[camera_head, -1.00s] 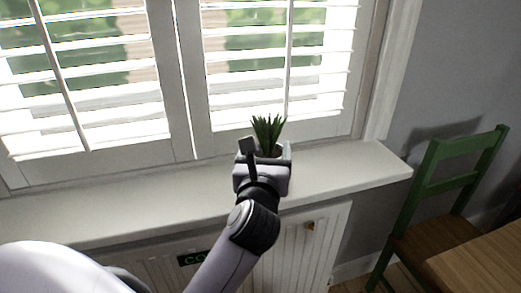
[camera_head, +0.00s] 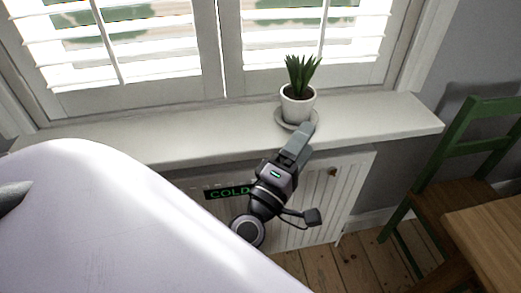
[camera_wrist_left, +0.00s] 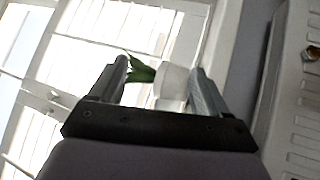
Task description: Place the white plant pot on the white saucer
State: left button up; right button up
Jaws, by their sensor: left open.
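The white plant pot (camera_head: 298,105) holds a spiky green plant and stands upright on the white saucer (camera_head: 283,119) on the windowsill. The saucer's rim shows around the pot's base. My left gripper (camera_head: 304,131) is open and empty, in front of and below the pot, with its fingers pointing up toward the sill. In the left wrist view the pot (camera_wrist_left: 173,80) appears tipped sideways by the camera's angle, beyond and between the two fingers (camera_wrist_left: 161,72). My right gripper is not in view.
The windowsill (camera_head: 380,123) is clear on both sides of the pot. Shuttered windows (camera_head: 170,50) stand behind it. A white panelled radiator cover (camera_head: 345,185) with a green "COLD" sign is below. A green chair (camera_head: 450,170) and wooden table (camera_head: 490,240) stand at right.

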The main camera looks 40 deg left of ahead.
pick_arm(q)
jog(key=s+f+m+g+h, duration=0.1)
jog(key=s+f+m+g, duration=0.2)
jog(key=s+f+m, duration=0.2)
jog(key=s+d+f+m+g+h, duration=0.1)
jog(key=s+f+m+g, duration=0.3)
jog(key=f+m, duration=0.4)
jog(key=s+f+m+g+h, duration=0.1)
jog(key=s+f+m+g, duration=0.3)
jog(key=f, duration=0.9)
jog(key=s+m, duration=0.1)
jog(key=m, duration=0.2)
jog(key=shift+s+d+f+h, duration=0.2)
jog(key=shift+s+h, duration=0.15)
jog(key=shift+h, duration=0.05)
notch_tip(320, 180, up, 5)
jog(key=p, duration=0.5)
jog(key=shift+r, duration=0.1)
